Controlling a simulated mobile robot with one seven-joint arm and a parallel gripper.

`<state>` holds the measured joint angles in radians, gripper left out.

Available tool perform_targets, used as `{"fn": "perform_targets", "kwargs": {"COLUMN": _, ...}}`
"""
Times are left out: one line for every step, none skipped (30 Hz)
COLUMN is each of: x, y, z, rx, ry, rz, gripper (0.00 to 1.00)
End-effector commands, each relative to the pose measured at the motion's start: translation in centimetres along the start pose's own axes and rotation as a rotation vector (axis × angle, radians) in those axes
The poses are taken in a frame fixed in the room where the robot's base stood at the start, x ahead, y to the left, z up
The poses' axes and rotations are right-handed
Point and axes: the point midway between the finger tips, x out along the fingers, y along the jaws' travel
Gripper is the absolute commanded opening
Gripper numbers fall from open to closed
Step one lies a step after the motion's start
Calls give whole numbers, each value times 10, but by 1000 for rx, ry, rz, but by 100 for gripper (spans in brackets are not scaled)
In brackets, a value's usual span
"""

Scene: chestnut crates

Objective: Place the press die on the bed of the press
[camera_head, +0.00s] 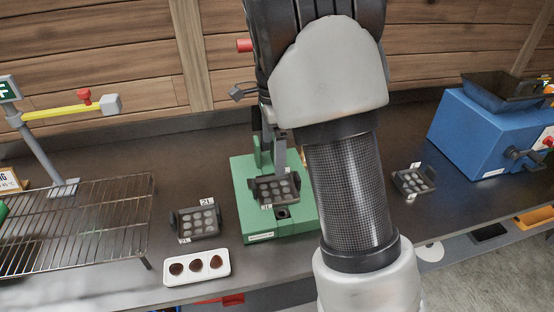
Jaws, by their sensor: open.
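The green press (248,203) stands on the worktop in the middle, its upper part largely hidden behind my arm. A dark press die (264,193) with several round light cavities and a small white label is over the press bed. It looks level; I cannot tell for sure whether it rests fully on the bed. My gripper (282,165) is mostly hidden behind my arm. A grey finger-like part shows just behind the die, and the gripper is open. Two similar dies lie on the worktop, one left of the press (198,222) and one at the right (412,181).
A white tray (197,267) with three brown chestnuts lies at the front edge. A wire rack (85,225) and a post with a yellow arm (65,113) stand at the left. A blue machine (480,130) with a hopper stands at the right. Worktop between press and machine is partly clear.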

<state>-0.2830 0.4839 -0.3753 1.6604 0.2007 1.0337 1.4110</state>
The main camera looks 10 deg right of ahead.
Motion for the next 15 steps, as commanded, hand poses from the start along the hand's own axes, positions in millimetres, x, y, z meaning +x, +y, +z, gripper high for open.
{"fn": "perform_targets", "kwargs": {"x": -5, "y": 2, "z": 0, "rx": -11, "ry": -4, "rz": -5, "gripper": 100}}
{"fn": "perform_targets", "kwargs": {"x": -9, "y": 4, "z": 0, "rx": -22, "ry": -7, "rz": -9, "gripper": 100}}
{"fn": "perform_targets", "kwargs": {"x": -15, "y": 7, "z": -1, "rx": -45, "ry": -13, "rz": -17, "gripper": 100}}
{"fn": "perform_targets", "kwargs": {"x": -21, "y": 11, "z": -1, "rx": -68, "ry": -18, "rz": -25, "gripper": 100}}
{"fn": "perform_targets", "kwargs": {"x": -28, "y": 16, "z": 0, "rx": -99, "ry": -25, "rz": -36, "gripper": 100}}
{"fn": "perform_targets", "kwargs": {"x": -39, "y": 24, "z": 0, "rx": -150, "ry": -35, "rz": -55, "gripper": 100}}
{"fn": "perform_targets", "kwargs": {"x": -49, "y": 32, "z": -1, "rx": -197, "ry": -42, "rz": -73, "gripper": 100}}
{"fn": "perform_targets", "kwargs": {"x": -59, "y": 42, "z": 0, "rx": -252, "ry": -48, "rz": -92, "gripper": 100}}
{"fn": "perform_targets", "kwargs": {"x": -73, "y": 55, "z": 0, "rx": -333, "ry": -51, "rz": -121, "gripper": 100}}
{"fn": "perform_targets", "kwargs": {"x": -82, "y": 66, "z": 0, "rx": -394, "ry": -52, "rz": -143, "gripper": 100}}
{"fn": "perform_targets", "kwargs": {"x": -91, "y": 77, "z": 1, "rx": -458, "ry": -49, "rz": -165, "gripper": 100}}
{"fn": "perform_targets", "kwargs": {"x": -102, "y": 92, "z": 1, "rx": -547, "ry": -41, "rz": -195, "gripper": 100}}
{"fn": "perform_targets", "kwargs": {"x": -110, "y": 105, "z": 2, "rx": -616, "ry": -31, "rz": -219, "gripper": 100}}
{"fn": "perform_targets", "kwargs": {"x": -117, "y": 117, "z": 2, "rx": -685, "ry": -18, "rz": -243, "gripper": 100}}
{"fn": "perform_targets", "kwargs": {"x": -126, "y": 134, "z": 3, "rx": -781, "ry": 5, "rz": -274, "gripper": 100}}
